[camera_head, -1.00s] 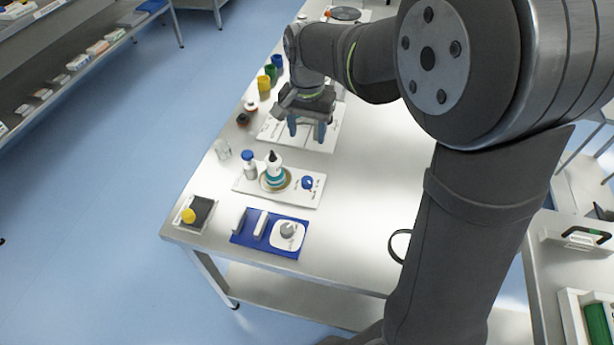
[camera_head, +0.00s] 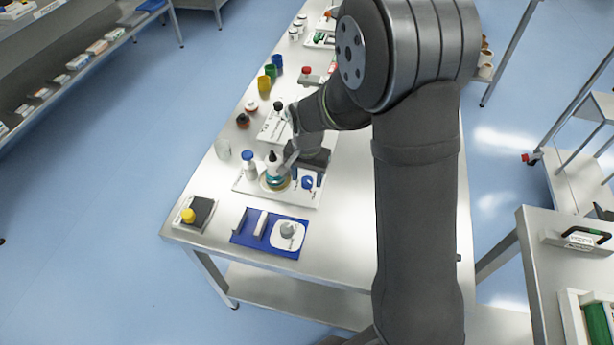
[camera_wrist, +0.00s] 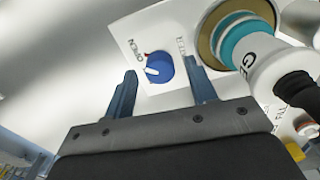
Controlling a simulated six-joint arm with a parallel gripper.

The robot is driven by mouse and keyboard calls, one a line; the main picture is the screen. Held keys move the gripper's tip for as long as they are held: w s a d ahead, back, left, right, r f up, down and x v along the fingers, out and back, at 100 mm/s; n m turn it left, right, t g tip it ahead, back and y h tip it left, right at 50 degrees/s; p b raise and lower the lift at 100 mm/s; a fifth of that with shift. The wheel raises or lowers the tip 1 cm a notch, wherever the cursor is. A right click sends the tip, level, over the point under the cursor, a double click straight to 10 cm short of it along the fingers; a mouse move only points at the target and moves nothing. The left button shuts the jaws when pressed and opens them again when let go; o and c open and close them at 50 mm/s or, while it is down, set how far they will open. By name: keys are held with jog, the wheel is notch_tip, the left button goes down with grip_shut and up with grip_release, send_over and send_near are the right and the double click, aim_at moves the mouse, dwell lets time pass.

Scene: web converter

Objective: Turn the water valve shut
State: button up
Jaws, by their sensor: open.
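The water valve is a round blue knob (camera_head: 307,183) at the right end of a white panel (camera_head: 246,187) on the table. In the wrist view the knob (camera_wrist: 158,69) has a white pointer bar aimed left. A small red mark and lettering that looks like "OPEN" lie beside it on the panel, with another label on its other side. My gripper (camera_head: 306,174) is open and empty, close to the knob. In the wrist view its two blue-grey fingers (camera_wrist: 160,76) point at the knob, one on each side. I cannot tell whether they touch it.
A white bottle with a teal band (camera_head: 274,171) stands in a round ring on the panel, close to my gripper. A blue-capped bottle (camera_head: 249,165) stands farther left. A blue tray (camera_head: 248,239) lies in front. The table's right side is clear.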

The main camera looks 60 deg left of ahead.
jog(key=shift+f, duration=0.3)
jog(key=c, duration=1)
